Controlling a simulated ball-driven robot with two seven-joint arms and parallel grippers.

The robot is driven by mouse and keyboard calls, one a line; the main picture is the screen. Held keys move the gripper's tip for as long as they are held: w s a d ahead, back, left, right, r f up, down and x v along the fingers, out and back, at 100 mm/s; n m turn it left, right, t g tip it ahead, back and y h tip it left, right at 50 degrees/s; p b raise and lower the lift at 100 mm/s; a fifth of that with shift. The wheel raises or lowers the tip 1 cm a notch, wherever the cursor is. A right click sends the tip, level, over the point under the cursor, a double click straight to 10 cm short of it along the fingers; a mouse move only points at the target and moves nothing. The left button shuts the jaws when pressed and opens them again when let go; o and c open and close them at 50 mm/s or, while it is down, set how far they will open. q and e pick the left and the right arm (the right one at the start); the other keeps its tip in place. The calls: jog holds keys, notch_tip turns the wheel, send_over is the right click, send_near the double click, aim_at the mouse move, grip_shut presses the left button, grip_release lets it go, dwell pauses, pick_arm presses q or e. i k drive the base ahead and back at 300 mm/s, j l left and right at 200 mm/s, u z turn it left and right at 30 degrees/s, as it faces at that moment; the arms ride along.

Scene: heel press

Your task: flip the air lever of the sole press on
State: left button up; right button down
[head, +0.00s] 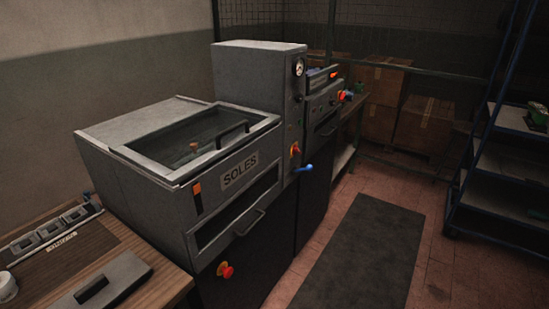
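The sole press (150,150) is a grey machine with a dark windowed lid and a "SOLES" label on its front. A small lever with a blue grip (303,169), likely the air lever, sticks out from the right part of the press front. It lies roughly level, its blue end to the right. A red and yellow knob (295,151) sits just above it. A round gauge (299,67) is at the top of the tall column; its reading is too small to tell. Neither of my grippers is in view.
A wooden bench (165,283) with a flat plate (102,281) stands at the front left. A second machine (322,115) stands beyond the press. A dark mat (360,250) lies on clear floor to the right. A blue-framed shelf rack (490,180) stands at the far right.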

aim_at(310, 167)
jog(key=i+j+u, duration=0.2)
jog(key=i, duration=0.4)
jog(key=i+u, duration=0.2)
jog(key=i, duration=0.35)
